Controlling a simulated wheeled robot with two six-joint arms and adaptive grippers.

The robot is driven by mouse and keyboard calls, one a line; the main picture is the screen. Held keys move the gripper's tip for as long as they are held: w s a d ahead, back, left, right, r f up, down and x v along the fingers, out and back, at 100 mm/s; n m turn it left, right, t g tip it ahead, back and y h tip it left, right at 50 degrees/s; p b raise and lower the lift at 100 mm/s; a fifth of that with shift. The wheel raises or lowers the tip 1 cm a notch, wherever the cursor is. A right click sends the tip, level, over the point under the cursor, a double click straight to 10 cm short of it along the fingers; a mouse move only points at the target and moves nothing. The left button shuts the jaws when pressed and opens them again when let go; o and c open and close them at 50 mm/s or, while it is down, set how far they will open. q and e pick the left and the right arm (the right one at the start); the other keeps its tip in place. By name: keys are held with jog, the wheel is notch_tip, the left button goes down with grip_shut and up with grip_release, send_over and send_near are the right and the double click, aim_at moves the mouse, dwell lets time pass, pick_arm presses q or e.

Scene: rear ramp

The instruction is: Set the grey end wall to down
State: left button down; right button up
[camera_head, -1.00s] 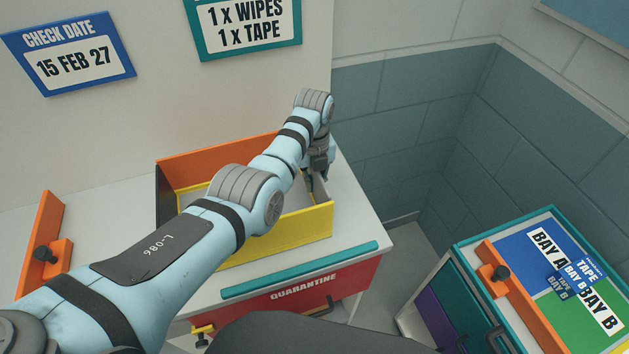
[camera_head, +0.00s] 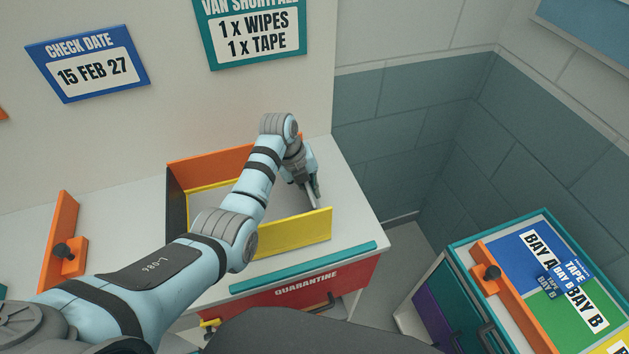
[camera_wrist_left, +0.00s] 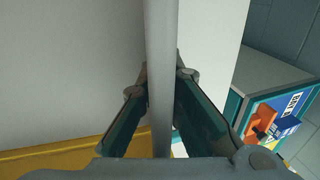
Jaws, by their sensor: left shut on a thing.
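The open box on the white worktop has a yellow front wall (camera_head: 285,236), an orange back wall (camera_head: 212,166) and a dark left end wall (camera_head: 176,205). The grey end wall (camera_head: 309,198) is at its right end, mostly hidden by my left arm and gripper. My left gripper (camera_head: 314,189) reaches over the box to that end. In the left wrist view, its fingers (camera_wrist_left: 160,95) are shut on the thin edge of the grey end wall (camera_wrist_left: 161,40), which runs between them. I cannot tell its exact tilt. My right gripper is not in view.
An orange piece with a black knob (camera_head: 64,250) stands left of the box. A teal strip (camera_head: 303,268) edges the worktop above the red quarantine drawer (camera_head: 310,284). A cabinet with blue and green bay panels (camera_head: 520,262) stands right, across a floor gap.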

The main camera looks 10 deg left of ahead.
pick_arm(q)
jog(key=shift+s+a+f+t+h+b, duration=0.15)
jog(key=shift+a+f+t+h+b, duration=0.15)
jog(key=shift+h, duration=0.25)
jog(key=shift+s+a+f+t+h+b, duration=0.15)
jog(key=shift+a+t+h, duration=0.2)
jog(key=shift+h, duration=0.2)
jog(key=shift+s+a+t+h, duration=0.1)
jog(key=shift+t+h, duration=0.25)
jog(key=shift+h, duration=0.15)
